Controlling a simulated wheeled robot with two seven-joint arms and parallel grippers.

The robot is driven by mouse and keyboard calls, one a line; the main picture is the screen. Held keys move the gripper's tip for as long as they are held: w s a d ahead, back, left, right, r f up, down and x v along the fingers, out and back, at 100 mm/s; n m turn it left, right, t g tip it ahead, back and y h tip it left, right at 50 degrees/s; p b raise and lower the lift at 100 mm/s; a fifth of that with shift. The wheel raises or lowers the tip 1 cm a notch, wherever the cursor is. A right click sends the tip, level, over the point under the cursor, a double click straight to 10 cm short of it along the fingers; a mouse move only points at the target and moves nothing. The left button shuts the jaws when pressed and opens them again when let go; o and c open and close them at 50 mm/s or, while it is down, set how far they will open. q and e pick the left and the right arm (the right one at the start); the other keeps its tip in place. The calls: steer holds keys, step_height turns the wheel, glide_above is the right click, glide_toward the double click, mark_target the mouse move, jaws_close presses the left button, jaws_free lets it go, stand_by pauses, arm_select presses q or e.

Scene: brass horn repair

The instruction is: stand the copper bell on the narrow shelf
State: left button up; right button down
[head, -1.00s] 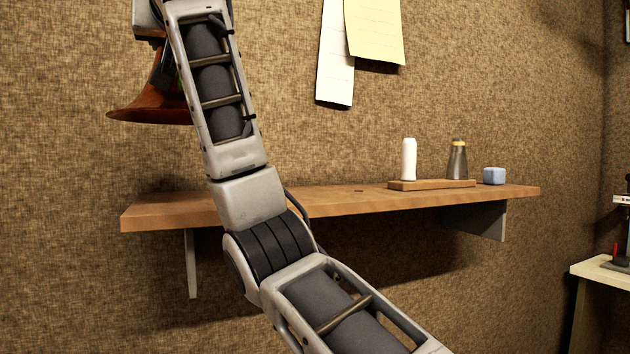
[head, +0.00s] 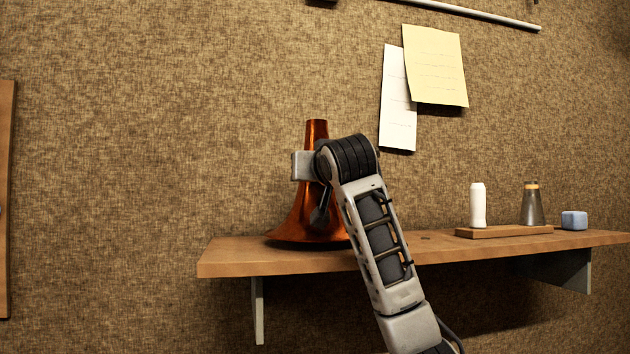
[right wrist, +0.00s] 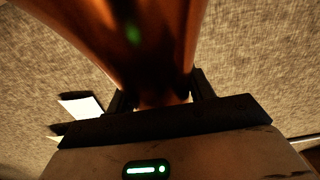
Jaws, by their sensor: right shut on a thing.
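The copper bell (head: 310,218) is upright with its wide flare down, over the left part of the narrow shelf (head: 232,262). Its rim appears at the shelf top; I cannot tell whether it touches. My right gripper (head: 306,166) is shut on the bell's narrow upper part, and my arm hides part of the bell's right side. In the right wrist view the bell (right wrist: 140,40) fills the upper middle, between the two dark fingers of the gripper (right wrist: 160,100). My left gripper is not in view.
Farther right on the shelf a small wooden board (head: 505,231) carries a white bottle (head: 478,206) and a grey cone-shaped piece (head: 533,206). A blue block (head: 574,220) sits beside it. Paper notes (head: 436,66) hang on the wall above. The shelf's left end is bare.

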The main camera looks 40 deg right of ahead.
steer(key=shift+f, duration=0.8)
steer(key=c, duration=0.7)
jaws_free()
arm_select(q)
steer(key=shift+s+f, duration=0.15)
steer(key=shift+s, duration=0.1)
arm_select(e)
steer(key=shift+o, duration=0.7)
steer(key=shift+s+a, duration=0.15)
steer(key=shift+s, duration=0.05)
arm_select(q)
steer(key=b, duration=0.1)
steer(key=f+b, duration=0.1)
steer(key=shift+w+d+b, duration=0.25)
steer(key=shift+b, duration=0.15)
arm_select(e)
steer(key=v, duration=1.1)
steer(key=shift+s, duration=0.25)
